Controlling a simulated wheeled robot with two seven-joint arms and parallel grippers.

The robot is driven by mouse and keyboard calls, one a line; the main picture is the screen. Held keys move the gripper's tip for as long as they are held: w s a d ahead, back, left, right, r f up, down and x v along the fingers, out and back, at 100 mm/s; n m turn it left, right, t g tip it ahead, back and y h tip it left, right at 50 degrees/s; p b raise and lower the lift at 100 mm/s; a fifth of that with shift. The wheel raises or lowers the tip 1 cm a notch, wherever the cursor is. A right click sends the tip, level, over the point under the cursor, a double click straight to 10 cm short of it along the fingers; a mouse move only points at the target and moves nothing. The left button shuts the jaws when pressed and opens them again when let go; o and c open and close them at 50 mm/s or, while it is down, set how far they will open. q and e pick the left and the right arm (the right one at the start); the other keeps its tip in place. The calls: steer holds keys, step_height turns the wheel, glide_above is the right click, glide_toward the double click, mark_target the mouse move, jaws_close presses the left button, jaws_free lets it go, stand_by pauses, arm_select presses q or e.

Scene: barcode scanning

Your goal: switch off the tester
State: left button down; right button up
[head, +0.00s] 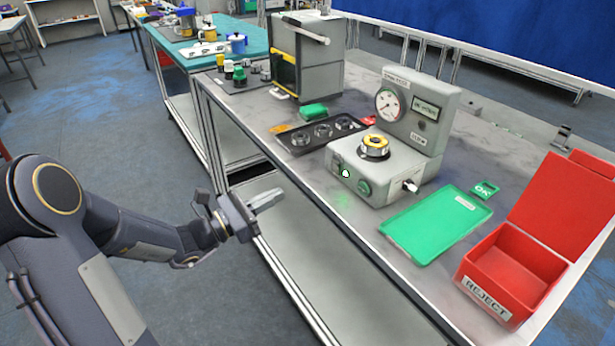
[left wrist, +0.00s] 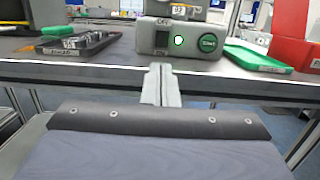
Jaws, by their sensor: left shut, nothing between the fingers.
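The tester (head: 382,168) is a grey unit on the workbench, with a round gauge (head: 389,104) and a small display (head: 424,109) on its upright back part. A yellow-and-black round part (head: 374,146) sits on top of its base. A green light (head: 346,173) glows on its front, beside a round green button (head: 364,187). In the left wrist view the tester's front (left wrist: 180,39) shows the lit green lamp (left wrist: 179,40) and the green START button (left wrist: 208,42). My left gripper (head: 268,200) is shut and empty, in front of the bench edge and apart from the tester. My right gripper is not in view.
A black tray (head: 284,137) with metal rings lies left of the tester. A green tray (head: 420,243), a green OK tag (head: 484,189) and an open red REJECT box (head: 484,277) lie to its right. A grey machine (head: 313,66) stands farther back. The bench's front edge lies between my gripper and the tester.

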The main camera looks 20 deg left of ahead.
mark_target(333, 164)
arm_select(q)
steer(key=x, duration=1.3)
steer(key=shift+w+d+r+p, duration=0.1)
steer(key=shift+w+d+p, duration=0.15)
steer(key=shift+p, duration=0.1)
